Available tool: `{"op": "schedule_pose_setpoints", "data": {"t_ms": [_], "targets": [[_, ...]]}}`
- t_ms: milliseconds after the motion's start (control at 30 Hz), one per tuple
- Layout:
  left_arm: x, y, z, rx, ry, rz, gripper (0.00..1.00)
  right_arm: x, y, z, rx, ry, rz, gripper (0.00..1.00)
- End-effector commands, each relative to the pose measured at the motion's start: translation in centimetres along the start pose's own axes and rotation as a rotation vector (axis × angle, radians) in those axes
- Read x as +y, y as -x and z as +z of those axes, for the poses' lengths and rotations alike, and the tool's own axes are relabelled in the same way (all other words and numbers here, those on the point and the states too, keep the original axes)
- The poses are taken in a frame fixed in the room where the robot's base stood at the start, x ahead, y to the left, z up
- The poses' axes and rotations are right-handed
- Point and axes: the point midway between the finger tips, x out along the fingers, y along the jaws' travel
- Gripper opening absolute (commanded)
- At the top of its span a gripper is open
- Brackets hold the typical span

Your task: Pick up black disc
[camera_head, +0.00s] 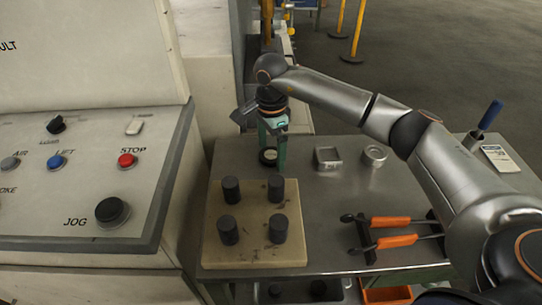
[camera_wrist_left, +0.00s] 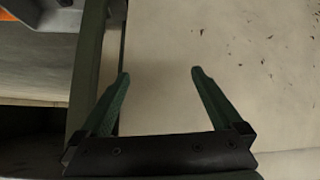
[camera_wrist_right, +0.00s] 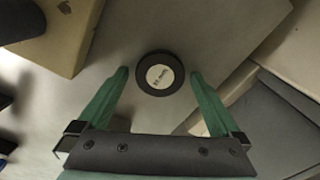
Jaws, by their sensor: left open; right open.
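The black disc (camera_head: 268,156) with a white round label lies on the grey metal table near its left edge, behind the beige board. It also shows in the right wrist view (camera_wrist_right: 160,74), just past and between the fingertips. My right gripper (camera_head: 274,152) is open, pointing down over the disc; its green fingers partly cover the disc in the head view. In the right wrist view the right gripper (camera_wrist_right: 158,80) shows nothing between its fingers but the disc beyond them. My left gripper (camera_wrist_left: 160,75) is open and empty over a pale surface, and is not visible in the head view.
A beige board (camera_head: 252,246) with several black cylinders stands in front of the disc. A square metal dish (camera_head: 328,158) and a round one (camera_head: 375,154) are right of it. A control panel (camera_head: 90,190) borders the left.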

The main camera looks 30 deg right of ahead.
Motion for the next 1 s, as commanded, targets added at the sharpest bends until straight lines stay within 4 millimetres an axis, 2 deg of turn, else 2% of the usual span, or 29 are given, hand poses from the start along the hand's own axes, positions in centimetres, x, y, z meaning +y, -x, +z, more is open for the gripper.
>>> {"op": "schedule_pose_setpoints", "data": {"t_ms": [167, 1000], "targets": [[-0.05, -0.01, -0.17, 0.003, 0.0, -0.001, 1.0, -0.01, 0.01, 0.01, 0.0, 0.0, 0.0, 1.0], [-0.11, -0.01, -0.18, 0.004, 0.0, -0.002, 1.0, -0.02, 0.05, 0.02, 0.0, 0.0, 0.0, 0.06]]}}
